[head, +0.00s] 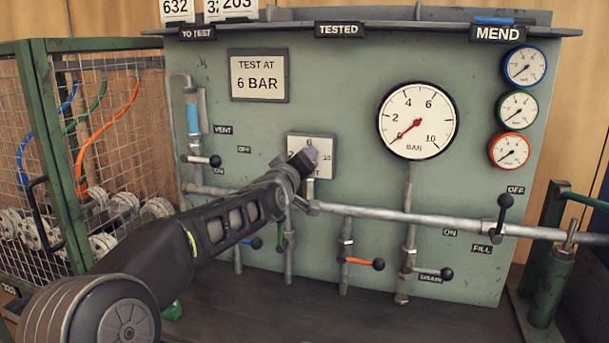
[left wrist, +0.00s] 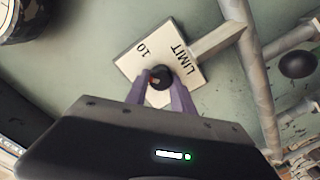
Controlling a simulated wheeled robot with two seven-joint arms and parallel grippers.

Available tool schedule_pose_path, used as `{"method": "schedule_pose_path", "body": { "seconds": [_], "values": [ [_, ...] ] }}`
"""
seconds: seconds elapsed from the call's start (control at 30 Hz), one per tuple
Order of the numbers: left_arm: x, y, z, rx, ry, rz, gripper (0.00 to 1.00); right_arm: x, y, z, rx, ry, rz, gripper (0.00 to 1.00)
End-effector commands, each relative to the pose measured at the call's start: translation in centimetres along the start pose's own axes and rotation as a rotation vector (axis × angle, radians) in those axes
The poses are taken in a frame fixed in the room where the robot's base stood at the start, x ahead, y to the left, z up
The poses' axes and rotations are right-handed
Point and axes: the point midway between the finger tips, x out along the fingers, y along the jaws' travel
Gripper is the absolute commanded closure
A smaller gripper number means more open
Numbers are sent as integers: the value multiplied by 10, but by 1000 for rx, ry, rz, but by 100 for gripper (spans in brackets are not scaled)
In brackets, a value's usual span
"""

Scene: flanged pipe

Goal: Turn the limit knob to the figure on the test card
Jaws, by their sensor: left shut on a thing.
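The test card (head: 258,76) is at the upper left of the green panel and reads "TEST AT 6 BAR". The white limit plate (head: 325,146) is below and right of it, partly covered by my gripper; a 6 shows at its top and a 10 at its right. In the left wrist view, the plate (left wrist: 190,72) shows "10" and "LIMIT". The dark limit knob (left wrist: 161,79) has a red mark on its left side; its exact setting is unclear. My left gripper (head: 309,157) is shut on the knob, a purple finger on each side. My right gripper is out of view.
A large gauge (head: 418,120) right of the plate has its red needle low, below 2. A pipe (head: 400,215) with several valve levers crosses the panel below. A wire cage (head: 95,150) stands left, and a green post (head: 549,288) right.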

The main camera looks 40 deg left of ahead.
Motion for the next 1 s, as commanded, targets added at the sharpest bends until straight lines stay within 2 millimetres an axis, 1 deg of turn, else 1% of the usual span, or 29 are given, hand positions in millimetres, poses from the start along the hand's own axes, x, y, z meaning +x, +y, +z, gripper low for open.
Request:
{"method": "schedule_pose_path", "body": {
  "seconds": [0.03,0.4,0.7,1.0],
  "values": [
    [0,-3,3,-46,3,2,100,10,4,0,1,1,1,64],
    [0,-3,2,-398,2,2,100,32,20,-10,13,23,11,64],
    [0,-4,1,-654,2,1,100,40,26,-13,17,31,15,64],
    [0,-4,1,-801,2,0,100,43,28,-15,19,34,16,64]
  ]
}}
